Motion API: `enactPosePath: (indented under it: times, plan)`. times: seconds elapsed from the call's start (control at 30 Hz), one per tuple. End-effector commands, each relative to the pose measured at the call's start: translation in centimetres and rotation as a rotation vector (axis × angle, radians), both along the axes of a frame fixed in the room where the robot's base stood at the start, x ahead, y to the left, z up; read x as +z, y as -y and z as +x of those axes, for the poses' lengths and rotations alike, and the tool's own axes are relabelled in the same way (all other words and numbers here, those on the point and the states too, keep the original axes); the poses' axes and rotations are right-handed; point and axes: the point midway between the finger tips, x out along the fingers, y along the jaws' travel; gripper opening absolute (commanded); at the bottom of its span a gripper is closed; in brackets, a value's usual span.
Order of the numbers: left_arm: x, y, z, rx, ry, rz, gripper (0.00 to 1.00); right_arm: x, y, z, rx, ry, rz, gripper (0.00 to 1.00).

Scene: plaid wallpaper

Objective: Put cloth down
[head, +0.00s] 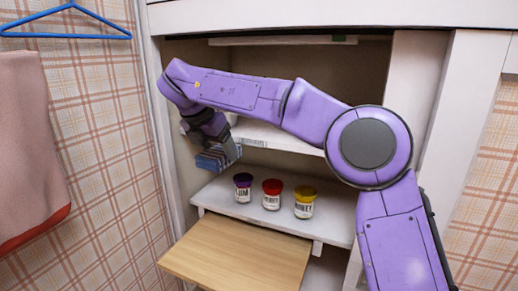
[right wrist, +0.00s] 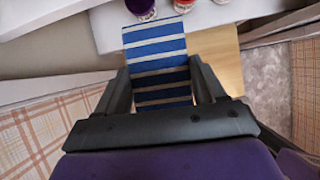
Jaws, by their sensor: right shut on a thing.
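The cloth (head: 212,158) is blue with pale stripes and looks folded. My right gripper (head: 222,140) is shut on it, at the left side of the open cupboard, above the shelf that bears the jars. In the right wrist view the striped cloth (right wrist: 155,45) sticks out from between the two fingers of my right gripper (right wrist: 160,85). Whether the cloth touches the shelf I cannot tell. My left gripper is not in view.
Three jars stand on the white shelf (head: 225,200): purple-lidded (head: 243,187), red-lidded (head: 272,194) and yellow-lidded (head: 304,201). A bare wooden board (head: 235,256) juts out below. A pink towel (head: 28,140) and a blue hanger (head: 70,22) hang at the left.

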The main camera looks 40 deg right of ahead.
Motion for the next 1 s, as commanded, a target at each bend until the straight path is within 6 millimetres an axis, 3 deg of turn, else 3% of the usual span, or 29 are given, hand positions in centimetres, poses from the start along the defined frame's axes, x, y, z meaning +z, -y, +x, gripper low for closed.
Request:
enactPosePath:
  times: [0.03, 0.17, 0.37, 0.47, 0.8, 1.0]
  plan:
    - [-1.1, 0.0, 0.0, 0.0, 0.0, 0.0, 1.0, 1.3, 0.3, -0.8, -0.019, 0.008, -0.002, 0.31]
    - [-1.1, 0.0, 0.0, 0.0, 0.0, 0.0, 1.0, 4.8, 0.6, -3.5, -0.019, 0.003, 0.001, 0.31]
    - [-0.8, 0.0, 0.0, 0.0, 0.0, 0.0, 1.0, 4.6, 0.5, -4.7, 0.052, -0.002, 0.0, 0.31]
    - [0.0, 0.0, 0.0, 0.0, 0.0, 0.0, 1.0, 4.7, 2.0, -4.0, 0.067, -0.003, 0.0, 0.31]
    - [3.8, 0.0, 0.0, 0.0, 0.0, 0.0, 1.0, 4.9, 11.1, 0.7, 0.064, -0.003, -0.001, 0.31]
    - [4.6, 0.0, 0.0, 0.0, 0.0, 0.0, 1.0, 4.6, 13.2, 1.9, 0.067, -0.002, -0.002, 0.31]
